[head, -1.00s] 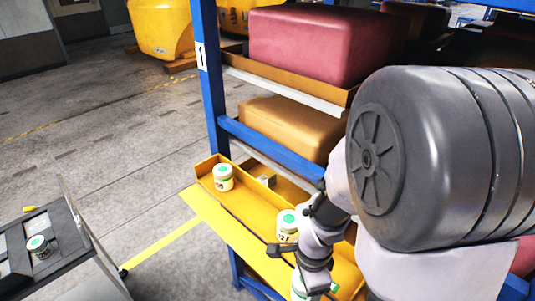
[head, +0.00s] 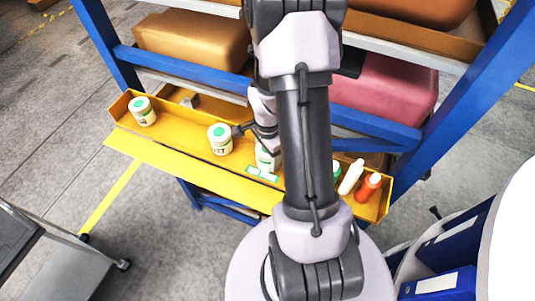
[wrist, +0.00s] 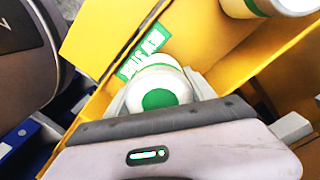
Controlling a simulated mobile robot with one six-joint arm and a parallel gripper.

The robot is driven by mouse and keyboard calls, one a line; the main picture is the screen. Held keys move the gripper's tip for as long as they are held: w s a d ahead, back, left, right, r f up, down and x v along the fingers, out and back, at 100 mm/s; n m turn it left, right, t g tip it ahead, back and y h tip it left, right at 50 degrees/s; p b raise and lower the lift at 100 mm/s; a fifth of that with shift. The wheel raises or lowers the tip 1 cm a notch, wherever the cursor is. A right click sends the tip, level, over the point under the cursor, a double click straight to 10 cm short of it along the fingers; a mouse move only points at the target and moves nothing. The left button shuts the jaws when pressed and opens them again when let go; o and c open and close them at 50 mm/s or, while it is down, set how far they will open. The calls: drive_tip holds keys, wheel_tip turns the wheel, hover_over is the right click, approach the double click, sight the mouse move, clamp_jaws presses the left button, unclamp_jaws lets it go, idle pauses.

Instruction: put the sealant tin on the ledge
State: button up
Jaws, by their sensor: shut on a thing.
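A white tin with a green spot on its lid (wrist: 160,92) sits between the jaws of my gripper (head: 264,147). It shows partly in the head view (head: 263,159), with my arm hiding part of the area. My gripper is shut on this tin, over the yellow ledge (head: 170,134). The tin is beside a green-and-white label (head: 262,174) on the ledge, which also shows in the wrist view (wrist: 140,54). I cannot tell whether the tin's base touches the ledge.
Two similar tins stand on the ledge to the left, one near (head: 220,139) and one farther (head: 142,111). Blue rack posts (head: 108,45) flank the ledge.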

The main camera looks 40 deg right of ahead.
drive_tip(key=shift+f, duration=0.2)
drive_tip(key=o, duration=1.7)
drive_tip(key=shift+r, duration=0.1)
